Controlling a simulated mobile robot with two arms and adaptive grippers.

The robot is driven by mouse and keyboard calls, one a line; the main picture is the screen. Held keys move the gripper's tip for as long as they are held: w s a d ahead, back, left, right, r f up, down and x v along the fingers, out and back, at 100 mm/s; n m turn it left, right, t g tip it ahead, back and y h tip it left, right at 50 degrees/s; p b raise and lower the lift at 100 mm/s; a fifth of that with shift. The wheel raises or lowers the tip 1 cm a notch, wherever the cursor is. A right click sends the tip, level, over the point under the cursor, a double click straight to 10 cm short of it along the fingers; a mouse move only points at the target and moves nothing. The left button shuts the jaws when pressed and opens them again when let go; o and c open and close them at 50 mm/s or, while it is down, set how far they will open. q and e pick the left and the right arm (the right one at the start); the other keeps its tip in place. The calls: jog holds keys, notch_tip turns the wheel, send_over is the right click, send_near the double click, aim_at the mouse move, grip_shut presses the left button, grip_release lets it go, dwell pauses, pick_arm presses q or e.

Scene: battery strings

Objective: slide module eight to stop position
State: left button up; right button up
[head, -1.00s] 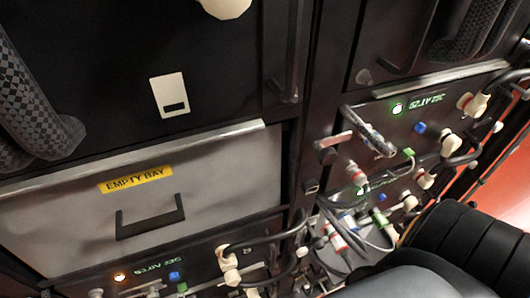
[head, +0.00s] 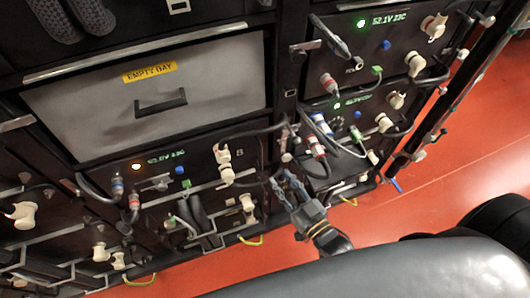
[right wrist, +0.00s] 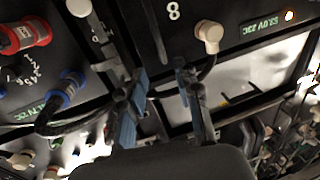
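Module eight (head: 215,160) is the dark unit under the empty bay, with an "8" on its face, a lit amber lamp (head: 136,167) and a green readout. Its "8" and readout also show upside down in the right wrist view (right wrist: 173,11). I cannot tell how far it sits in the rack. My right gripper (head: 283,181) is open just right of module eight's front, below a grey cable. In the right wrist view its two blue-padded fingers (right wrist: 160,98) stand apart, with nothing clearly held between them. My left gripper is out of view.
A grey empty bay panel (head: 150,95) with a yellow label is above module eight. Neighbouring modules on the right (head: 400,55) have cream, red and blue connectors and looping cables. The red floor (head: 440,195) is clear in front.

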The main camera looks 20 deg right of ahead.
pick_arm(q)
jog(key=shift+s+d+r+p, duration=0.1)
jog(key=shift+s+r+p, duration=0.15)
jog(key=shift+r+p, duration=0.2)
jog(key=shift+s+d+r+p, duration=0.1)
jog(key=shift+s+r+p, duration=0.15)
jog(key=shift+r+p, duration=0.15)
pick_arm(e)
jog(key=x, duration=1.1)
jog(key=shift+w+a, duration=0.2)
jog(key=shift+w, duration=0.2)
jog(key=shift+c, duration=0.2)
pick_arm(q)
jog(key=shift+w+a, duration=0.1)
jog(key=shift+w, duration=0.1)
pick_arm(e)
grip_shut()
